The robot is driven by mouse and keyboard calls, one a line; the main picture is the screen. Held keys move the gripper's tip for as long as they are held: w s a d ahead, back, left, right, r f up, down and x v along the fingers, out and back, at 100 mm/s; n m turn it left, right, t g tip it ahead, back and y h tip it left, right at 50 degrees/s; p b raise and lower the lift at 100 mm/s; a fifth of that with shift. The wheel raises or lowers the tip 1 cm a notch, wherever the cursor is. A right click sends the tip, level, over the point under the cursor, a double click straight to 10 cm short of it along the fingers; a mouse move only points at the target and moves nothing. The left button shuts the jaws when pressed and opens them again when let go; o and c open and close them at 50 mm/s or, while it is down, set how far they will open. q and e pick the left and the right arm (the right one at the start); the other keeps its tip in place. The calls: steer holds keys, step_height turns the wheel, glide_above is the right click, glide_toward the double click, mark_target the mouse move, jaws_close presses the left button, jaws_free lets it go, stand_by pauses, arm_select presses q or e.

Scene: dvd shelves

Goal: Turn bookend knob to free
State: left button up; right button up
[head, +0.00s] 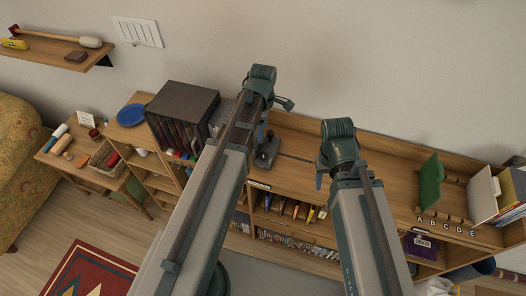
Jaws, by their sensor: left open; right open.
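A dark grey piece that looks like the bookend (267,152) stands on the wooden shelf top, at the end of a thin dark slot or rail. Its knob is too small and too close to my arm to make out clearly. My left gripper (262,130) hangs down just above and behind it, partly hidden by my own arm; I cannot tell whether they touch. My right gripper (320,180) is open and empty over the shelf top, right of the bookend, its fingers mostly hidden by my wrist.
A dark box of books (184,117) stands left of my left arm. A green panel (430,182) and lettered slots (446,224) are at the right, with a file holder (497,195) beyond. Discs fill the shelves below. The shelf top between is mostly clear.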

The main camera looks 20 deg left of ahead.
mark_target(263, 154)
arm_select(q)
steer(key=shift+f, duration=0.15)
step_height(263, 154, down, 14)
steer(key=b, duration=1.4)
steer(key=shift+r, duration=0.2)
jaws_close()
